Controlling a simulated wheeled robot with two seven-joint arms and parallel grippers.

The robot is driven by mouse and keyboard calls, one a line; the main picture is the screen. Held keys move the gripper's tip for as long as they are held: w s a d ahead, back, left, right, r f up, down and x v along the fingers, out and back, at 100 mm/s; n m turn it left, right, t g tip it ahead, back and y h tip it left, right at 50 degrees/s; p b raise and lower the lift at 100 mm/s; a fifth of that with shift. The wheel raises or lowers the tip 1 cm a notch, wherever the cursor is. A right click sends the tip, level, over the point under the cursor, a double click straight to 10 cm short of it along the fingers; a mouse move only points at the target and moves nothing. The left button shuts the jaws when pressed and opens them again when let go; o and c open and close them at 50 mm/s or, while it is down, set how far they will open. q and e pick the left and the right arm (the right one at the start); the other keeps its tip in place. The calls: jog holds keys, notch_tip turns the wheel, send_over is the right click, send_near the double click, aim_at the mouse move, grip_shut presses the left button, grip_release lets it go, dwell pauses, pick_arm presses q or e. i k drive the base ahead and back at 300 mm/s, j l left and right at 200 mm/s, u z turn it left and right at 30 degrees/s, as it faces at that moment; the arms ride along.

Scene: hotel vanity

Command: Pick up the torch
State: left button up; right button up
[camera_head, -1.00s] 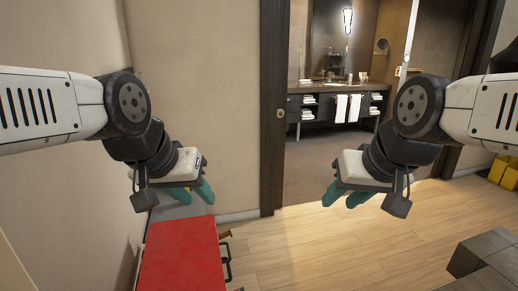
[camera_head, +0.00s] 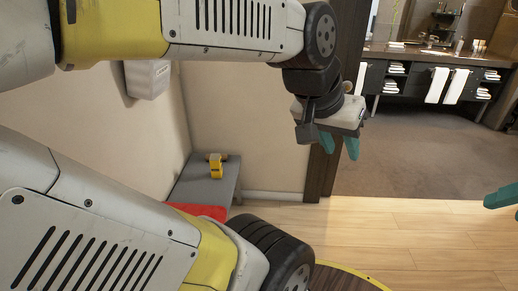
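A small yellow object (camera_head: 216,166) stands on a low grey table (camera_head: 187,182) against the wall, left of centre. It may be the torch, but it is too small to be sure. A brownish item lies just behind it. My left gripper (camera_head: 340,147) is open and empty, hanging in the air to the right of the grey table, in front of the dark door frame. It is apart from the yellow object. My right gripper (camera_head: 499,197) shows only as teal fingertips at the right edge, so its opening is unclear.
A red surface (camera_head: 205,211) lies in front of the grey table, mostly hidden by my arm. A white box (camera_head: 147,78) hangs on the wall. A dark door frame (camera_head: 330,185) opens to a vanity (camera_head: 415,75) with towels. The wooden floor (camera_head: 420,235) is clear at right.

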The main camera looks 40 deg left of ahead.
aim_at(216, 169)
jog(key=i+u, duration=0.2)
jog(key=i, duration=0.45)
jog(key=i+l+u, duration=0.2)
jog(key=i, duration=0.45)
jog(key=i+u, duration=0.25)
jog(key=u, duration=0.15)
jog(key=i+u, duration=0.5)
jog(key=u, duration=0.25)
jog(key=i+j+u, duration=0.1)
jog(key=u, duration=0.35)
jog(key=i+u, duration=0.25)
jog(key=u, duration=0.2)
jog(key=i+u, duration=0.15)
jog(key=u, duration=0.3)
jog(key=i+u, duration=0.2)
jog(key=u, duration=0.25)
